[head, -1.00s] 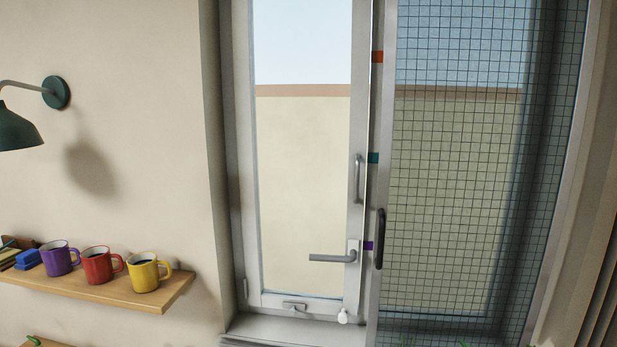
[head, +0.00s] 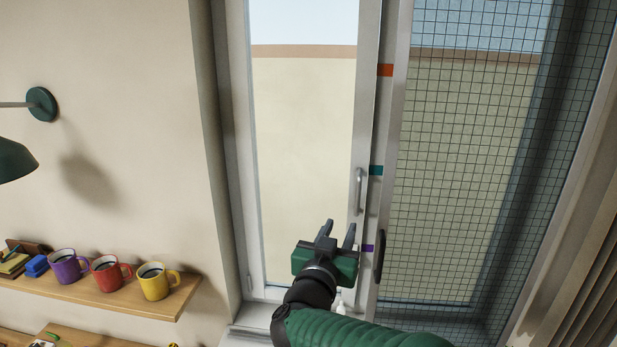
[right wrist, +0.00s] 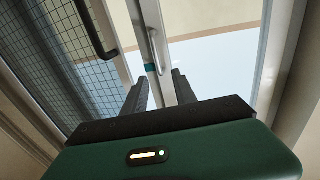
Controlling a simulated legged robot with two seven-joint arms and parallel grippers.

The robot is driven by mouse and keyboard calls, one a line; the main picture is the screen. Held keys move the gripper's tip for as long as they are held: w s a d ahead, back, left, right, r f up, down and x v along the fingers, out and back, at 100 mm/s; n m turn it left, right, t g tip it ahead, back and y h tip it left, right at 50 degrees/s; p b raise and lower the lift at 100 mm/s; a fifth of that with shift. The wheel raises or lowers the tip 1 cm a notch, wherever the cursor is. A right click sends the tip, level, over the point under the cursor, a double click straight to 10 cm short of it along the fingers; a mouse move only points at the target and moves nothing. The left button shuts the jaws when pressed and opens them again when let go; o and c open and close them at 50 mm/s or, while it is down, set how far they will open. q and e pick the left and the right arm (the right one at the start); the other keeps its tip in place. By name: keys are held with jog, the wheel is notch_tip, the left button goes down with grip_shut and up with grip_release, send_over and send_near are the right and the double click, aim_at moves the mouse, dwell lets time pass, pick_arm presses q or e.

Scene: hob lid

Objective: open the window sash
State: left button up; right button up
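The window sash (head: 367,110) is a pale framed pane standing in its frame and looks closed. A grey upright pull handle (head: 359,190) is on its right stile; it also shows in the right wrist view (right wrist: 153,45). My right gripper (head: 338,228) is in front of the sash's lower right part, below the pull handle, fingers open and empty. It hides the lever handle seen earlier. In the right wrist view its two fingers (right wrist: 160,88) are apart, pointing toward the sash edge. My left gripper is not in view.
A mesh screen (head: 470,170) with a dark handle (head: 379,256) stands right of the sash. Orange (head: 385,70), teal (head: 376,170) and purple (head: 367,248) marks line the post. A shelf (head: 110,304) with mugs and a wall lamp (head: 15,160) are at left.

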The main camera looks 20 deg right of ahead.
aim_at(357, 197)
jog(key=p+x, duration=0.2)
jog(key=x, duration=0.6)
jog(key=p+x, duration=0.2)
jog(key=x, duration=0.6)
jog(key=shift+s+d, duration=0.1)
jog(key=shift+d, duration=0.2)
jog(key=shift+w+d+f, duration=0.1)
jog(key=shift+w+d, duration=0.15)
jog(key=shift+d, duration=0.15)
grip_shut()
